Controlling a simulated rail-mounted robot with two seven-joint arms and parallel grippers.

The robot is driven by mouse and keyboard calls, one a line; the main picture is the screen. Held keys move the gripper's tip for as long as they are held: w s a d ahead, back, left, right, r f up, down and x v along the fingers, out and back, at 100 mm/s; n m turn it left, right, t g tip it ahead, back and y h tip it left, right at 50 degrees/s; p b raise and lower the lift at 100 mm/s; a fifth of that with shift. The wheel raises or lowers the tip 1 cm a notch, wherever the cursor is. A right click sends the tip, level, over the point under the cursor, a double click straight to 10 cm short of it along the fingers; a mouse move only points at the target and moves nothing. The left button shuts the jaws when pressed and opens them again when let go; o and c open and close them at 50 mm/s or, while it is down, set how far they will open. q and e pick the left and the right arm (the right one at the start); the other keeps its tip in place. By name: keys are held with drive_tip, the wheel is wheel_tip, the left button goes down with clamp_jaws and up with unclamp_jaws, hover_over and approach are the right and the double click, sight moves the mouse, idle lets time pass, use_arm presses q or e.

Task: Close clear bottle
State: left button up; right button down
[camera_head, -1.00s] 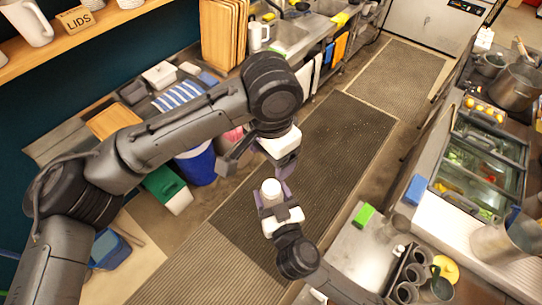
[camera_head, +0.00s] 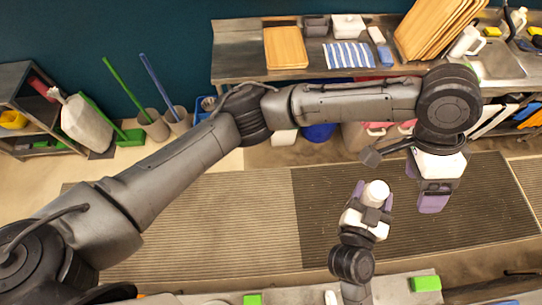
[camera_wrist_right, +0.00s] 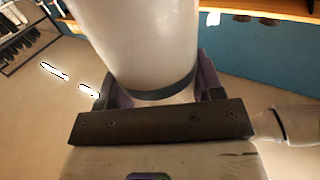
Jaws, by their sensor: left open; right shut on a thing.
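The bottle (camera_head: 376,191) stands in my right gripper (camera_head: 373,207) over the dark floor mat, its round white top facing the head camera. In the right wrist view the bottle (camera_wrist_right: 145,45) is a whitish cylinder with a dark band low down, between the purple fingers of my right gripper (camera_wrist_right: 158,92). Its top is out of that view. I cannot tell a separate cap from the body. My left gripper (camera_head: 432,203), with purple fingers, is open and looks empty, to the right of the bottle and apart from it.
A steel counter (camera_head: 240,62) along the back wall holds a wooden board (camera_head: 286,48) and a striped cloth (camera_head: 348,56). A low shelf (camera_head: 25,85) stands at the left. A counter edge with green blocks (camera_head: 425,284) runs along the bottom. Floor between is open.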

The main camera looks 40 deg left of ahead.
use_arm(q)
drive_tip(key=w+a+f+n+t+h, duration=0.3)
drive_tip(key=a+f+n+h, duration=0.3)
drive_tip(key=f, duration=0.1)
drive_tip(key=w+a+f+n+t+h, duration=0.3)
drive_tip(key=w+a+f+n+h, duration=0.15)
drive_tip(key=a+f+h, duration=0.2)
drive_tip(key=s+a+f+y, duration=0.3)
drive_tip(key=s+f+y, duration=0.1)
drive_tip(key=s+f, duration=0.4)
drive_tip(key=s+a+f+y, duration=0.3)
drive_tip(key=s+f+y, duration=0.1)
drive_tip(key=s+f, duration=0.4)
drive_tip(key=s+a+f+y, duration=0.1)
drive_tip(key=s+a+y, duration=0.8)
drive_tip(key=s, duration=0.7)
drive_tip(key=a, duration=0.3)
drive_tip(key=shift+s, duration=0.15)
drive_tip(key=shift+f+m, duration=0.15)
drive_tip(key=shift+m, duration=0.1)
use_arm(e)
drive_tip(key=shift+r, duration=0.1)
